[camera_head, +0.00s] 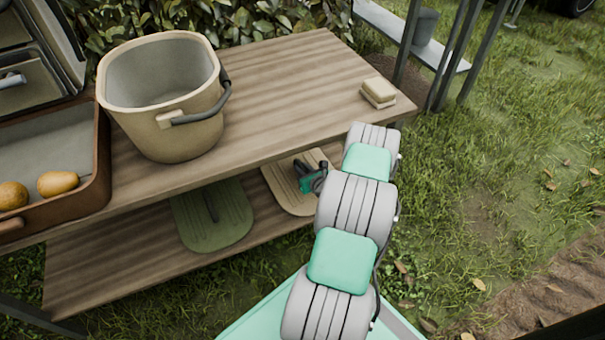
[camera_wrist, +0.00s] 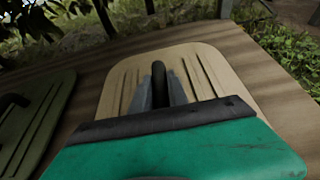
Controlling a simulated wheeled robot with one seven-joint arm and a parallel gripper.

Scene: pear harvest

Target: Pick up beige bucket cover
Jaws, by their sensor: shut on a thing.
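The beige bucket cover (camera_head: 289,186) lies on the lower wooden shelf, under the tabletop. It is a flat, ribbed lid with rounded corners and a dark handle; in the wrist view the cover (camera_wrist: 211,65) fills the middle. My gripper (camera_head: 304,170) is over the cover, reaching in under the tabletop edge. In the wrist view my gripper (camera_wrist: 160,92) has its two grey fingers shut on the cover's dark upright handle (camera_wrist: 159,78). I cannot tell whether the cover is clear of the shelf. The beige bucket (camera_head: 178,135) stands uncovered on the tabletop.
A green cover (camera_head: 213,215) lies left of the beige one on the lower shelf (camera_head: 110,262). The tabletop (camera_head: 285,85) overhangs my gripper. It bears a brown tray (camera_head: 103,165) with pears and a sponge-like block (camera_head: 378,92). Grass lies open to the right.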

